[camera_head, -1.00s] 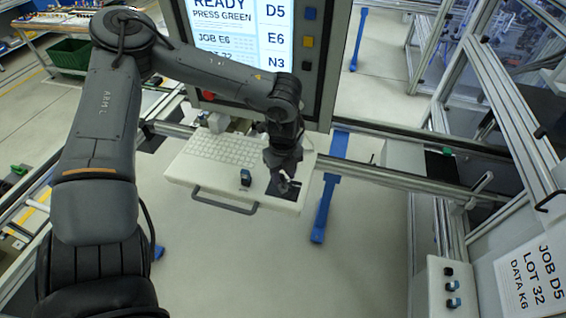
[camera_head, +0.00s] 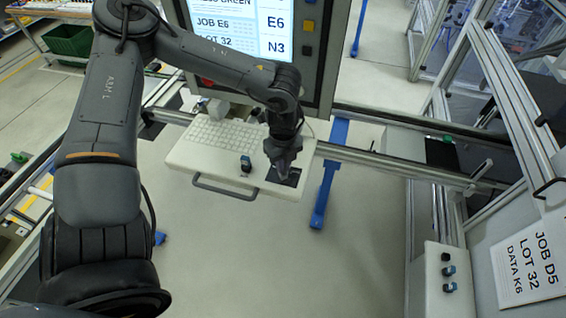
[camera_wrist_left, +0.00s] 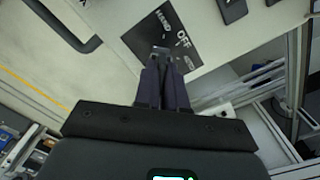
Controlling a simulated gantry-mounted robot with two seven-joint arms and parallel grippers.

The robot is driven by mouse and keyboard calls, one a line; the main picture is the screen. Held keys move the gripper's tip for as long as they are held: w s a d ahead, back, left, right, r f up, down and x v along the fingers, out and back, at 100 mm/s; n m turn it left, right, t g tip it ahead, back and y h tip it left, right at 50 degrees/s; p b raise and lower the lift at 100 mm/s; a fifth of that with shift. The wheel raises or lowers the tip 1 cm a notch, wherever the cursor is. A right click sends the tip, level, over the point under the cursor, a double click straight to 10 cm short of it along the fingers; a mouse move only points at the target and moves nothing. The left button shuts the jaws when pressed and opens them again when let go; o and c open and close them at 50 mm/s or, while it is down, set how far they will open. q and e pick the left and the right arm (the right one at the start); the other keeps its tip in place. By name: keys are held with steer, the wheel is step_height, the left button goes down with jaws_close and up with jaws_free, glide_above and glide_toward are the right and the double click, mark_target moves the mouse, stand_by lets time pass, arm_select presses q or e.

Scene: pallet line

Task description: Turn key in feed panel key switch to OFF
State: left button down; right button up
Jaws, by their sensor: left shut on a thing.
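The feed panel key switch has a black label plate (camera_head: 292,177) at the right end of the white keyboard tray. In the left wrist view the plate (camera_wrist_left: 140,38) carries the word OFF and other white markings that I cannot read surely. My left gripper (camera_head: 283,174) points down at this plate. In the wrist view its dark fingers (camera_wrist_left: 163,56) are close together, shut on the key (camera_wrist_left: 162,49). Only a small grey bit of the key shows between the fingertips. The switch body and the key's exact angle are mostly hidden. My right gripper is not in view.
A dark knob (camera_head: 246,164) stands on the keyboard tray (camera_head: 180,157) left of my gripper, behind the tray's front handle (camera_head: 222,189). The screen (camera_head: 240,28) rises behind. A separate panel with knobs (camera_head: 449,271) stands at lower right, beside a JOB D5 sign (camera_head: 530,265).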

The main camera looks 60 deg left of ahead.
arm_select(q)
steer(key=n+b, duration=0.1)
steer(key=n, duration=0.1)
steer(key=shift+f+n+b, duration=0.1)
steer(key=shift+n+b, duration=0.2)
steer(key=shift+b, duration=0.05)
steer(key=n+b, duration=0.2)
steer(key=n, duration=0.4)
steer(key=shift+b, duration=0.35)
steer(key=c, duration=1.5)
jaws_free()
steer(key=o, duration=0.8)
steer(key=shift+o, duration=0.2)
steer(key=shift+r, duration=0.3)
